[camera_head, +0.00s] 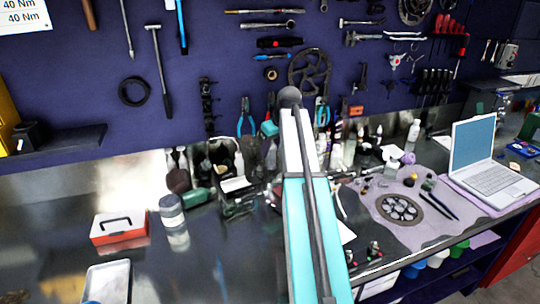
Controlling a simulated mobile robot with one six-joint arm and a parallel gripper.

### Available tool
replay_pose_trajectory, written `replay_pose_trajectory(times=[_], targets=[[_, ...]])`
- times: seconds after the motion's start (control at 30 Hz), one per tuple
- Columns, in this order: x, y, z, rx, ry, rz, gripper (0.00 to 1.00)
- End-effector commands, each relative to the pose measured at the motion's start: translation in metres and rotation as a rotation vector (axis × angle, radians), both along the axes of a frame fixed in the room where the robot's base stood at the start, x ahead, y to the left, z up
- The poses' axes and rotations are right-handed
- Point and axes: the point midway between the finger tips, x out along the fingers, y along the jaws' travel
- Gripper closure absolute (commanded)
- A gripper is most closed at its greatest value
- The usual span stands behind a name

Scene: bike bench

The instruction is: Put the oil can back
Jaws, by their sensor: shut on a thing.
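My arm rises from the bottom centre, teal below and white above, to a dark round joint in front of the pegboard. My gripper does not show, so what it holds cannot be seen. I cannot pick out the oil can for certain. Part of the bench is hidden behind my arm.
Clustered bottles (342,150) stand along the back. Tools hang on the blue pegboard (220,60).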

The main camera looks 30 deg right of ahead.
Motion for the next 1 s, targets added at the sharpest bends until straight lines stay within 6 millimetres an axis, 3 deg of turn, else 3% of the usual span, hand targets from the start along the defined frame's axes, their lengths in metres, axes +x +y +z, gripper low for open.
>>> replay_pose_trajectory(times=[0.3,0.8,0.83,0.9,1.0], targets=[[0.003,-0.001,-0.024,0.000,-0.001,0.000,1.00],[0.004,-0.001,-0.029,-0.001,-0.001,0.000,1.00],[0.004,-0.001,-0.029,0.000,0.000,0.000,0.61],[0.004,-0.001,-0.029,0.000,0.000,0.000,0.49],[0.004,-0.001,-0.029,0.000,0.000,0.000,0.47]])
